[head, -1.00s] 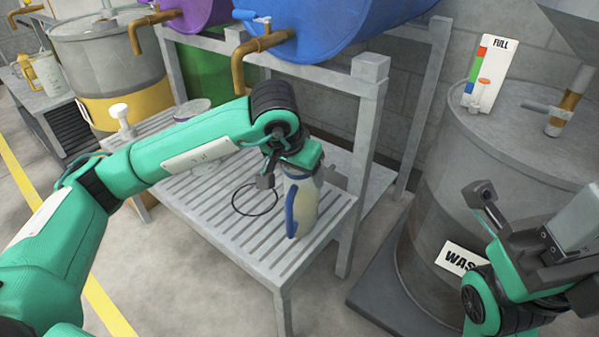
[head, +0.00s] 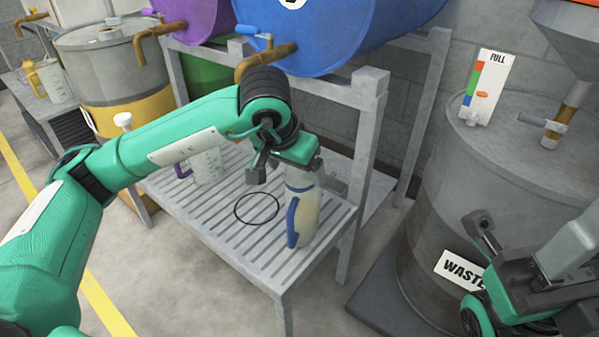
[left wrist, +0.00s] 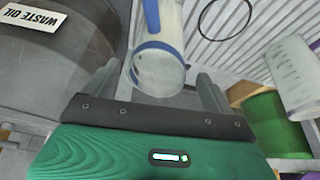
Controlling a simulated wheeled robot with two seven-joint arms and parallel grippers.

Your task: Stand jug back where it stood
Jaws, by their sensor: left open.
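The pale, see-through jug with a blue handle and blue band (head: 305,220) stands upright on the grey slatted shelf (head: 235,245), near its right front corner. A thin black ring (head: 256,207) lies on the slats to its left, empty. My left gripper (head: 297,176) is open above the jug's top. In the left wrist view the jug's mouth and blue band (left wrist: 158,62) show between the two spread fingers (left wrist: 160,88), with gaps on both sides. The ring (left wrist: 225,18) shows there too. My right gripper (head: 500,265) is at the lower right, its fingers unclear.
A purple-handled jug (head: 206,166) stands farther left on the shelf, partly behind my left arm. A shelf post (head: 360,160) rises close right of the blue-handled jug. Blue (head: 335,35) and purple (head: 195,18) barrels with taps lie above. A waste oil drum (head: 440,200) stands right.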

